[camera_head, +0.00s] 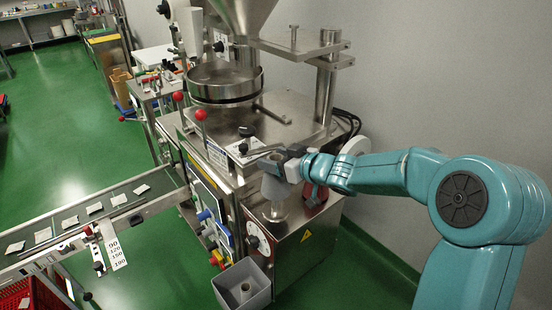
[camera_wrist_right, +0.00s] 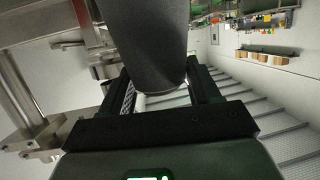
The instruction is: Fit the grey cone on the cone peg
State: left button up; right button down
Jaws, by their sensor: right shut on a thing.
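My right gripper (camera_head: 283,168) is shut on the grey cone (camera_head: 274,188), above the front corner of the steel machine. In the right wrist view the cone (camera_wrist_right: 145,40) is a large dark grey shape between the two fingers (camera_wrist_right: 165,98). A pale metallic upright piece (camera_head: 277,212), which looks like the cone peg, stands on the machine top just under the cone. I cannot tell whether the cone touches it. My left gripper is not in view.
A red item (camera_head: 313,196) sits right of the cone. A grey open box (camera_head: 262,292) with a round piece inside stands low in front. A conveyor (camera_head: 72,222) with several teabags runs at left. The steel bowl (camera_head: 226,84) and column stand behind.

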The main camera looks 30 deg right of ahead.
aim_at(276, 180)
jog(key=shift+w+p, duration=0.1)
jog(key=shift+p, duration=0.2)
dwell(0.5)
jog(key=shift+f+b, duration=2.85)
jog(key=shift+f, duration=0.75)
jog(key=shift+c, duration=0.8)
grip_release()
jog(key=p+v, duration=0.1)
jog(key=v, duration=1.5)
jog(key=shift+s, duration=0.25)
